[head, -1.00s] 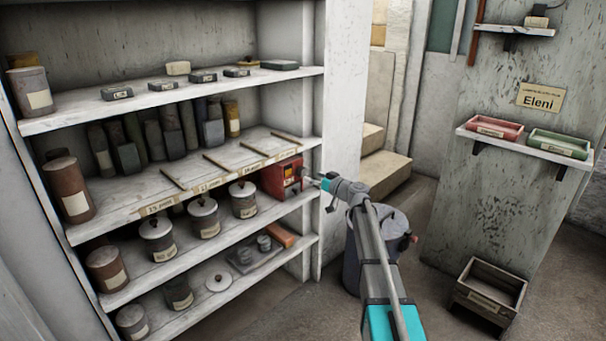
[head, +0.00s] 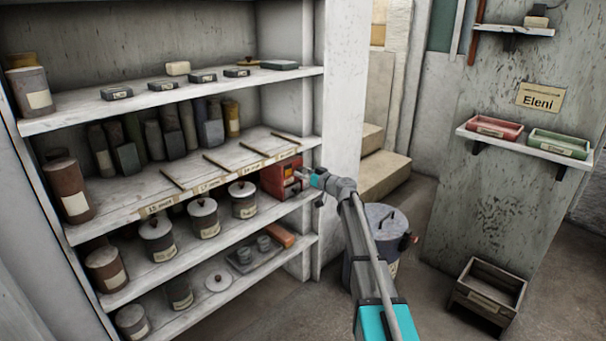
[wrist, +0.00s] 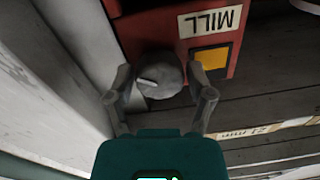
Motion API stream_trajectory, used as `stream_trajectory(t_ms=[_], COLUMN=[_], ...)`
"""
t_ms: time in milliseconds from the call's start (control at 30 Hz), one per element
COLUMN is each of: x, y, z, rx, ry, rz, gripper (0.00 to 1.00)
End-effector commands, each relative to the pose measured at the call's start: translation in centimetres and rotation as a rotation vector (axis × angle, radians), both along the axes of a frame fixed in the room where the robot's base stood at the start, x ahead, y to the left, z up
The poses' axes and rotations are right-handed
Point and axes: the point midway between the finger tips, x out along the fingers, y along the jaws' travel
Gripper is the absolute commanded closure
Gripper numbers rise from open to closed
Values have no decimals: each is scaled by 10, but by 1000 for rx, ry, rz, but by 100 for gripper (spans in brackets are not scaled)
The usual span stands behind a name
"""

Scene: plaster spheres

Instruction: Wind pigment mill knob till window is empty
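The mill's window (wrist: 211,60) beside the knob is filled with yellow-orange. My gripper (wrist: 160,80) has one finger on each side of the knob, with what looks like a narrow gap at each side. Contact with the knob cannot be made out. In the head view my gripper (head: 306,174) is at the mill's front.
The shelf's white side post (head: 342,120) stands close to the right of the mill. A grey lidded bin (head: 375,245) is on the floor under my arm. A wooden crate (head: 490,290) is at right.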

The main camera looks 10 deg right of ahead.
Motion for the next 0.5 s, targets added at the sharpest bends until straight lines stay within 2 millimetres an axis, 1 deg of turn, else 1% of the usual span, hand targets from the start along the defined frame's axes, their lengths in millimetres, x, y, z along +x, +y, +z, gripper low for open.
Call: stream_trajectory(t_ms=[33, 233, 267, 500], x=[0, 0, 0, 0], y=[0, 0, 0, 1], z=[0, 0, 0, 0], rx=[0, 0, 0, 13], ry=[0, 0, 0, 8], rz=[0, 1, 1, 2], gripper=[52, 90, 92, 92])
